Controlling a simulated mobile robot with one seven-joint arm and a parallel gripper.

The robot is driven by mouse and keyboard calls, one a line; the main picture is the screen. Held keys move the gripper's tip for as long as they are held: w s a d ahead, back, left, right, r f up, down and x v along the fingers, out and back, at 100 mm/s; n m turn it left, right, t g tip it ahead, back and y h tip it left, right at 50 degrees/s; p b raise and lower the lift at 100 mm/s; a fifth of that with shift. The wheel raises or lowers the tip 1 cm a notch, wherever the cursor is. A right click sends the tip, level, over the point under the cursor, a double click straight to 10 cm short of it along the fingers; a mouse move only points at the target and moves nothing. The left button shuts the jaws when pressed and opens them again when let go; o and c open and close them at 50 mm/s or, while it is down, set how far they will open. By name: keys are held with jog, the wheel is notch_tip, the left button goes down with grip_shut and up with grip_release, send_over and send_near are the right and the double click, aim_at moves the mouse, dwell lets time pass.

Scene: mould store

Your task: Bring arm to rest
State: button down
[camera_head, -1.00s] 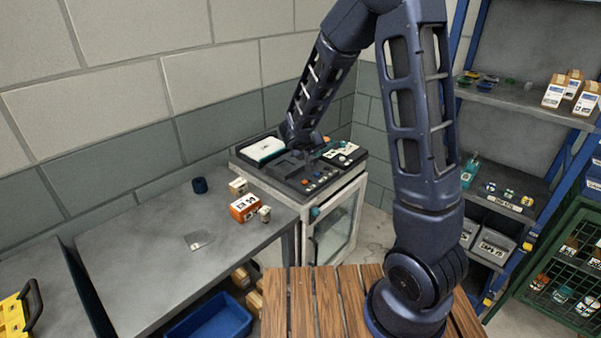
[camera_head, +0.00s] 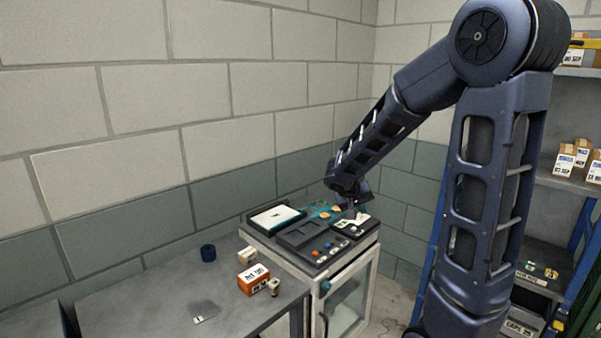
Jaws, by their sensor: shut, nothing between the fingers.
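My arm rises at the right of the head view, bends at the top and reaches down to the left. My gripper (camera_head: 352,205) is at its lower end, above the back right of the cabinet (camera_head: 345,290) top. The gripper is small and dark here, and its fingers are shut with nothing seen between them. I cannot tell whether the fingertips touch anything on the cabinet top.
The cabinet top carries a white-topped box (camera_head: 276,218), a dark tray (camera_head: 302,234) and a black case (camera_head: 354,227). A shelf rack (camera_head: 570,183) stands behind my arm.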

jog(key=s+d+r+m+g+y, duration=0.1)
jog(key=s+d+r, duration=0.2)
jog(key=s+d, duration=0.15)
jog(key=s+d+r+g+y, duration=0.1)
jog(key=s+d+r, duration=0.25)
jog(key=s, duration=0.25)
jog(key=s+r+t+y, duration=0.1)
jog(key=s+r+y, duration=0.2)
jog(key=s, duration=1)
jog(key=shift+a+r+n+y, duration=0.3)
jog(key=shift+a+r+y, duration=0.1)
jog(key=shift+r, duration=0.55)
